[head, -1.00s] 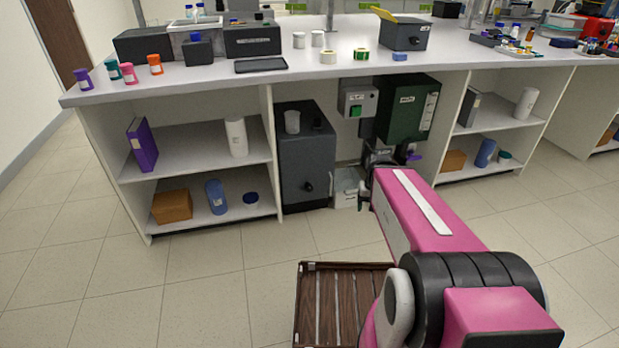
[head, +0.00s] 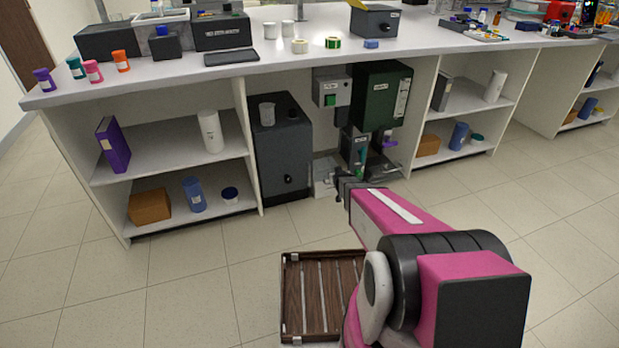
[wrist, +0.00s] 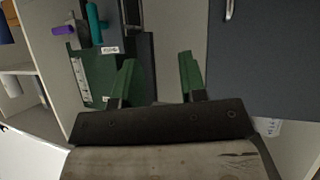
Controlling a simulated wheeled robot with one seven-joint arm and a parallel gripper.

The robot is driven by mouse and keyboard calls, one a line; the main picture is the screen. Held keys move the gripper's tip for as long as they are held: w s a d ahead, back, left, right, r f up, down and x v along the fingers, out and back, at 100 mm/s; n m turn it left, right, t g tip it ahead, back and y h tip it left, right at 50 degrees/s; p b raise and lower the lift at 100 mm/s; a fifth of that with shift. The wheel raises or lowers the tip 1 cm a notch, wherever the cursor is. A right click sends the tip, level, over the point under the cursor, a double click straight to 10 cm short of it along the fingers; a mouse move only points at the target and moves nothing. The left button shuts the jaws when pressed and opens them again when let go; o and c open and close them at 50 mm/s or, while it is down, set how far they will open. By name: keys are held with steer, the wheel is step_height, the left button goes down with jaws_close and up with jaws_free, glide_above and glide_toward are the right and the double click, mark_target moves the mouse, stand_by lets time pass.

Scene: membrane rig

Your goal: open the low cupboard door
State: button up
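The low cupboard is a dark grey box under the bench, and its closed front door (head: 285,160) faces me in the head view. A small dark knob (head: 289,180) sits low on it. In the wrist view the dark grey panel (wrist: 265,65) fills the right side, with a pale bar-shaped handle (wrist: 228,10) at the top edge. My gripper (head: 342,187) is in front and to the right of the door, apart from it. In the wrist view my gripper (wrist: 158,75) has two green fingers spread wide with nothing between them.
A green box (head: 381,94) and a grey switch box (head: 331,90) hang right of the cupboard. Pump-like equipment (head: 356,150) stands below. Open shelves (head: 170,150) flank it on the left. A slatted wooden crate (head: 320,295) lies on the floor before me; floor to the left is clear.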

steer(key=w+a+f+n+t+y, duration=0.2)
steer(key=w+a+f+y, duration=0.15)
steer(key=f, duration=0.25)
steer(key=w+a+f+n+t+y, duration=0.25)
steer(key=a+f+y, duration=0.2)
steer(key=f, duration=0.25)
steer(key=x, duration=1)
steer(key=shift+w+r, duration=0.1)
steer(key=shift+w, duration=0.15)
jaws_close()
